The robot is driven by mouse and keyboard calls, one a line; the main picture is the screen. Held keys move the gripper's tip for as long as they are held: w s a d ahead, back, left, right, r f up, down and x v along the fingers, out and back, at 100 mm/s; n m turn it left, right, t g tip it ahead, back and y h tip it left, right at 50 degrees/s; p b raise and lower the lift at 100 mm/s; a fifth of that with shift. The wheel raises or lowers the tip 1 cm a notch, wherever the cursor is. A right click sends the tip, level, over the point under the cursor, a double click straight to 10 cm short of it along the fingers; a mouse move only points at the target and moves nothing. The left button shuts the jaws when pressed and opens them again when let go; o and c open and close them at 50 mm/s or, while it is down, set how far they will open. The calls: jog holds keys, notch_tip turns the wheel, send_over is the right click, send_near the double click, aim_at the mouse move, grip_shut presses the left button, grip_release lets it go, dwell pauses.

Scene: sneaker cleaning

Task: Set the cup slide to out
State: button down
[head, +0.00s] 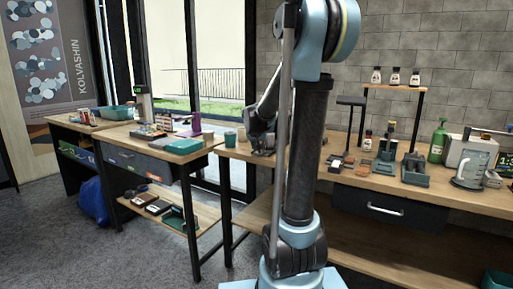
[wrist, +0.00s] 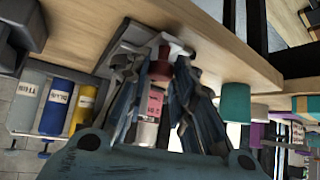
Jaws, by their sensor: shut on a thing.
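My gripper (wrist: 158,66) shows in the wrist view, its two blue-grey fingers closed around a small red-brown knob (wrist: 160,67). A pale grey fitting (wrist: 135,40) with a white end lies around the knob, against the wooden table edge; it looks like the cup slide, but the fingers hide much of it. A clear part with a pink label (wrist: 154,103) shows between the fingers. In the head view my gripper (head: 262,142) is at the left end of the long workbench, and the slide cannot be made out there.
A teal cup (head: 230,138) stands just left of my gripper; it also shows in the wrist view (wrist: 235,103). White, blue (wrist: 55,107) and yellow labelled containers are at the left of the wrist view. A second table (head: 150,140) with trays stands further left.

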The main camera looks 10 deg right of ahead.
jog(key=shift+s+a+f, duration=0.1)
jog(key=shift+a, duration=0.05)
jog(key=c, duration=1.4)
grip_release()
jog(key=shift+v, duration=6)
jog(key=s+f+n+g+y, duration=0.1)
jog(key=s+f+g, duration=0.1)
jog(key=s+f, duration=0.5)
jog(key=s+f+n+g+y, duration=0.1)
jog(key=s+f, duration=0.6)
jog(key=s, duration=0.8)
jog(key=s+d+f+n+g+y, duration=0.1)
jog(key=s+f+g, duration=0.2)
jog(key=s+f, duration=0.5)
jog(key=shift+s+n, duration=0.4)
jog(key=shift+s, duration=1.15)
